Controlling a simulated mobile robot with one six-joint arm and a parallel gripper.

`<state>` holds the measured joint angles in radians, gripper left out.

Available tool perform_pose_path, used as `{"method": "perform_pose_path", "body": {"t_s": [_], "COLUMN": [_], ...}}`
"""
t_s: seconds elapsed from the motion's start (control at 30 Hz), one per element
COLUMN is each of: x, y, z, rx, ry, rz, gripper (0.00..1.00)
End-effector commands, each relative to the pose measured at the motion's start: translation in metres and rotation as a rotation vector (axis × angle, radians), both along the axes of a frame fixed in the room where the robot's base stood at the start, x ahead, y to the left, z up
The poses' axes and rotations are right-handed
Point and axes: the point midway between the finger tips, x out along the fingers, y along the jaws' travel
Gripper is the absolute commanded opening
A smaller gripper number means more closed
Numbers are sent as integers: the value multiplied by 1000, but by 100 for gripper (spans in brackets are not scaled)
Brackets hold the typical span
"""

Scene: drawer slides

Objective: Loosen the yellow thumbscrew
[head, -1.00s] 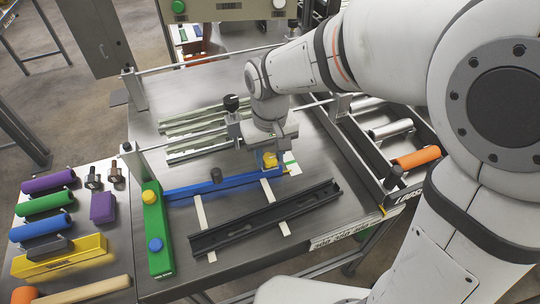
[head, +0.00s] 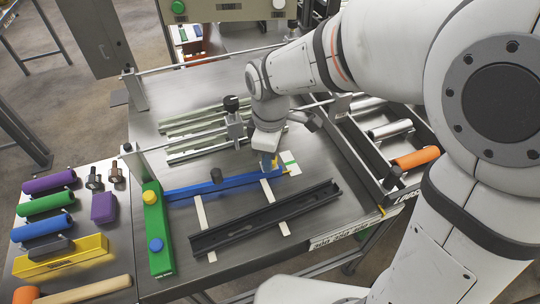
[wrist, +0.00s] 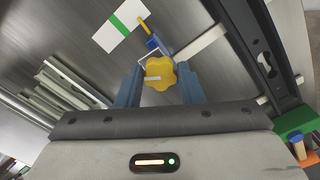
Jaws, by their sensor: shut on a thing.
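The yellow thumbscrew (wrist: 159,73) has a lobed knob and shows between the two blue-grey fingers of my gripper (wrist: 160,78) in the wrist view. My gripper is shut on it. In the head view, my gripper (head: 269,160) reaches down to the right end of the blue rail (head: 225,186), and the thumbscrew is mostly hidden by the fingers. A white card with a green stripe (head: 291,162) lies beside that end and also shows in the wrist view (wrist: 118,27).
A black slide rail (head: 262,220) lies in front on two pale strips. A green block (head: 156,210) with yellow and blue knobs stands at the left. Pale green rails (head: 190,130) lie behind under a crossbar. A roller tray (head: 372,165) stands to the right.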

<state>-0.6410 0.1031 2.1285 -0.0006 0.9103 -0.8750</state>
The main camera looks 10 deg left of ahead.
Motion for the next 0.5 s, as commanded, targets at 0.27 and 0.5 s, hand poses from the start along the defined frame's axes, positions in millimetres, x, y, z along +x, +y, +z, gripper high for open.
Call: {"method": "perform_pose_path", "body": {"t_s": [0.27, 0.5], "x": [0, 0], "y": [1, 0], "z": [0, 1], "rx": [2, 1], "ry": [0, 0], "rz": [86, 84], "gripper": [48, 49]}}
